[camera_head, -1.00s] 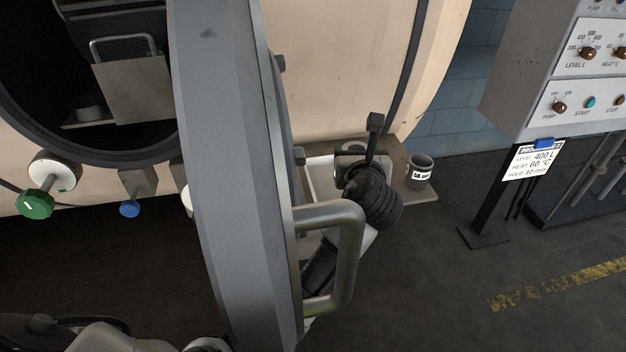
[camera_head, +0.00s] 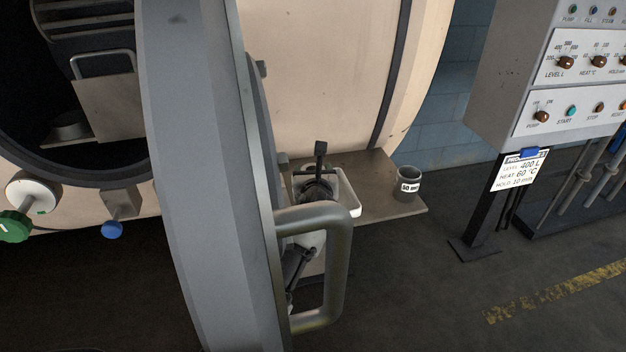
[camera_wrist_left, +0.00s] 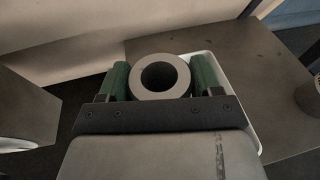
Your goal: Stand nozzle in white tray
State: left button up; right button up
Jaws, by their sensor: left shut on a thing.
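The white tray (camera_head: 349,193) sits on a brown shelf (camera_head: 385,207), partly hidden behind my left arm and the open round door. In the left wrist view the tray's rim (camera_wrist_left: 247,117) shows to the right of and behind the gripper. My left gripper (camera_wrist_left: 161,77) is shut on the nozzle (camera_wrist_left: 139,78), a grey ring-ended tube seen end-on between two green fingers. The nozzle is over or in the tray; its lower end is hidden, so I cannot tell whether it touches the bottom. In the head view the gripper (camera_head: 319,168) is small and dark. My right gripper is out of view.
The thick grey door (camera_head: 205,180) with its handle (camera_head: 340,265) stands close in front of my left arm. A grey cup-like part with a white label (camera_head: 408,183) stands on the shelf right of the tray. Shelf between them is bare. A control panel (camera_head: 570,80) is further right.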

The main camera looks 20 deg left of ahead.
pick_arm(q)
jog(key=shift+f, duration=0.7)
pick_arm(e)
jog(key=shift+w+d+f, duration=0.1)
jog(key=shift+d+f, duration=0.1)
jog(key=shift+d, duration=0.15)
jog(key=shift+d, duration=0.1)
pick_arm(q)
jog(key=o, duration=1.2)
jog(key=shift+f, duration=0.15)
jog(key=p+v, duration=0.1)
jog(key=v, duration=1.1)
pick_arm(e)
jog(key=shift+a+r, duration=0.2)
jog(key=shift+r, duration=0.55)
